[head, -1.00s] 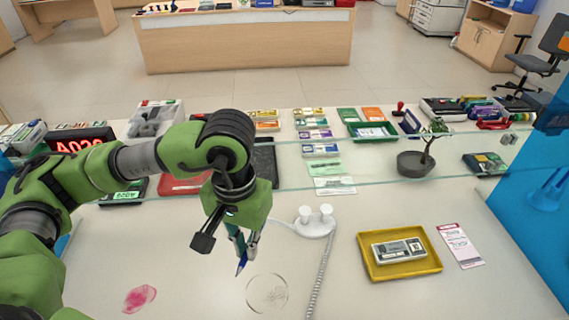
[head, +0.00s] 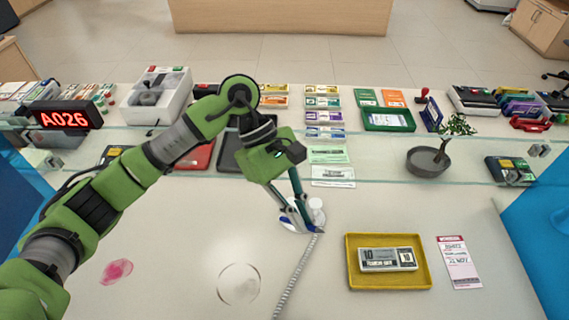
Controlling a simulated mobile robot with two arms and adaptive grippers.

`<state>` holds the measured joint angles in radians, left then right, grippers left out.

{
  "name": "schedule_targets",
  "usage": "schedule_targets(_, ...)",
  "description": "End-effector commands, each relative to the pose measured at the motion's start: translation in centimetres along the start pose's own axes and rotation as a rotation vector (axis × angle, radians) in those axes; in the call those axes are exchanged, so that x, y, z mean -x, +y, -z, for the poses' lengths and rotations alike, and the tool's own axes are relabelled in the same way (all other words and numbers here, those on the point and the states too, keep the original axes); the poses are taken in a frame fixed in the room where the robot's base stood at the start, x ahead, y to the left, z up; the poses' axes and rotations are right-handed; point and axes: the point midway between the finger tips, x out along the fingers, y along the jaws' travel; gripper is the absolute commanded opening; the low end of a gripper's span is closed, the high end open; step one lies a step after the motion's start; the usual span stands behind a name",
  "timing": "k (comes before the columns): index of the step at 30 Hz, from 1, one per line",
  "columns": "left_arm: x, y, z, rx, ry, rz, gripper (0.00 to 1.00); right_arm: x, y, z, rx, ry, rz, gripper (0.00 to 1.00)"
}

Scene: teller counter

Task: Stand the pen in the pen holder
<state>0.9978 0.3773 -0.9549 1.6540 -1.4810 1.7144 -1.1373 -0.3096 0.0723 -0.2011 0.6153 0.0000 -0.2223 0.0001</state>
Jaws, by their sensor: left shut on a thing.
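The pen holder (head: 318,205) is a white base with two short round posts on the counter, and a coiled grey cord (head: 293,278) runs from it. My left gripper (head: 298,222) points down over the pen holder and covers part of it. It is shut on the pen (head: 285,217), of which only a little blue shows beside the fingers. I cannot tell whether the pen's tip touches the holder. My right gripper is out of view.
A yellow tray (head: 352,283) with a date block (head: 388,259) stands to the right, beside a paper slip (head: 459,262). A glass edge crosses the counter behind the holder. A potted bonsai (head: 428,161) stands beyond. The front left counter is mostly clear.

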Motion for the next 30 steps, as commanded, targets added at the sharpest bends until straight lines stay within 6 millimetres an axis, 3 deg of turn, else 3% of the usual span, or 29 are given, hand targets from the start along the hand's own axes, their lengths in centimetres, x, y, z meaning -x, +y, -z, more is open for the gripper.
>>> schedule_targets(6,0.7,3.4,-1.3,0.283,-0.246,-0.266,0.00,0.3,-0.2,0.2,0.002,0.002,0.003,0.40)
schedule_targets(14,2.5,6.6,-0.5,0.522,-0.487,-0.645,0.00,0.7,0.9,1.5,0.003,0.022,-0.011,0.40)
schedule_targets(21,4.8,8.3,3.7,0.666,-0.660,-1.069,0.00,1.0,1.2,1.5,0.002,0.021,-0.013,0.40)
schedule_targets(27,5.8,7.8,8.5,0.711,-0.717,-1.334,0.00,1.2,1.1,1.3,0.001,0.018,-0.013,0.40)
schedule_targets(30,6.0,7.5,9.5,0.709,-0.722,-1.388,0.00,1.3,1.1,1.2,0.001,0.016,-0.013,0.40)
